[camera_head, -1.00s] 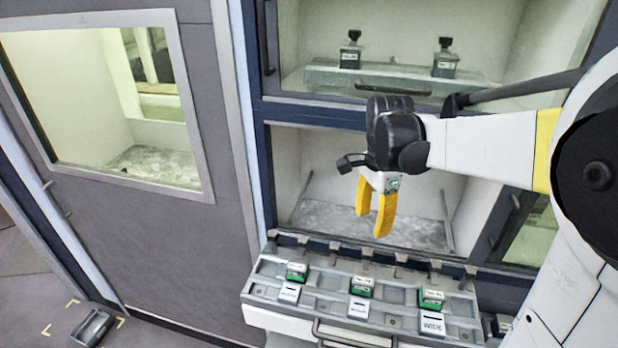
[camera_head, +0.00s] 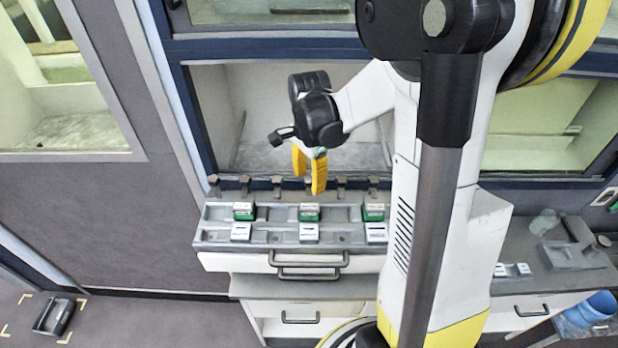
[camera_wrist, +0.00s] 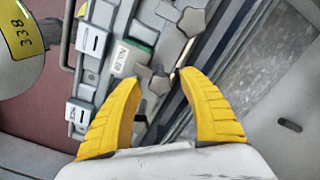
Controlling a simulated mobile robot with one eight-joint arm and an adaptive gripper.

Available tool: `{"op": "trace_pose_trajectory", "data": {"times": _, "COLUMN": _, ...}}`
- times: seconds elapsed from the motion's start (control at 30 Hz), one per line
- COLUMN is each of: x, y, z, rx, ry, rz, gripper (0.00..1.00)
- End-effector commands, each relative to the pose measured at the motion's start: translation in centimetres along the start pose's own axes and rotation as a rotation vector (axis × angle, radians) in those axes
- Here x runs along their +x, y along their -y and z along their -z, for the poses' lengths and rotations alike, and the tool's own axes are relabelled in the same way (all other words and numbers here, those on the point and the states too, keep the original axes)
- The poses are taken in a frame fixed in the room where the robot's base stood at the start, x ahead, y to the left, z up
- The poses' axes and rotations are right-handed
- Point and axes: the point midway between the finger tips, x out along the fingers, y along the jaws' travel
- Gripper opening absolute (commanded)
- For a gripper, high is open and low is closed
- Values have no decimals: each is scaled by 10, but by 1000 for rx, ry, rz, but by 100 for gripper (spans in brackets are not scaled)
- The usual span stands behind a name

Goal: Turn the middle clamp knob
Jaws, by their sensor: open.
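The middle clamp knob (camera_wrist: 160,84) is a small grey lobed knob. In the wrist view it lies between the yellow fingertips of my gripper (camera_wrist: 161,79), beside the green block with a white label (camera_wrist: 128,58). My gripper also shows in the head view (camera_head: 309,176), pointing down over the back edge of the grey fixture tray (camera_head: 220,213), at the middle green block (camera_head: 309,211). My gripper is open, with a gap between its fingers. I cannot tell whether a finger touches the knob. In the head view the fingers largely hide the knob.
Another grey knob (camera_wrist: 191,22) stands along the same rail. Left and right green blocks (camera_head: 244,210) (camera_head: 374,211) sit on the tray, with white labelled pieces in front. The open chamber (camera_head: 228,110) lies behind. A blue cup (camera_head: 592,309) stands at far right.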

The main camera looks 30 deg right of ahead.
Motion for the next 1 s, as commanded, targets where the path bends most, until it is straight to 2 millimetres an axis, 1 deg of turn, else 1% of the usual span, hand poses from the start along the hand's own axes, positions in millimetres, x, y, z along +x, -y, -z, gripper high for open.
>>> {"op": "trace_pose_trajectory", "data": {"times": 0.07, "x": 0, "y": 0, "z": 0, "rx": 0, "ry": 0, "rz": 0, "gripper": 49}}
{"op": "trace_pose_trajectory", "data": {"times": 0.17, "x": 0, "y": 0, "z": 0, "rx": 0, "ry": 0, "rz": 0, "gripper": 20}}
{"op": "trace_pose_trajectory", "data": {"times": 0.2, "x": 0, "y": 0, "z": 0, "rx": 0, "ry": 0, "rz": 0, "gripper": 8}}
{"op": "trace_pose_trajectory", "data": {"times": 0.23, "x": 0, "y": 0, "z": 0, "rx": 0, "ry": 0, "rz": 0, "gripper": 0}}
{"op": "trace_pose_trajectory", "data": {"times": 0.47, "x": 0, "y": 0, "z": 0, "rx": -7, "ry": 0, "rz": 0, "gripper": 0}}
{"op": "trace_pose_trajectory", "data": {"times": 0.63, "x": 0, "y": 0, "z": 0, "rx": -49, "ry": 0, "rz": 0, "gripper": 0}}
{"op": "trace_pose_trajectory", "data": {"times": 0.77, "x": 1, "y": 0, "z": 0, "rx": -118, "ry": 0, "rz": 0, "gripper": 0}}
{"op": "trace_pose_trajectory", "data": {"times": 1.0, "x": 2, "y": 0, "z": 0, "rx": -316, "ry": 0, "rz": 0, "gripper": 0}}
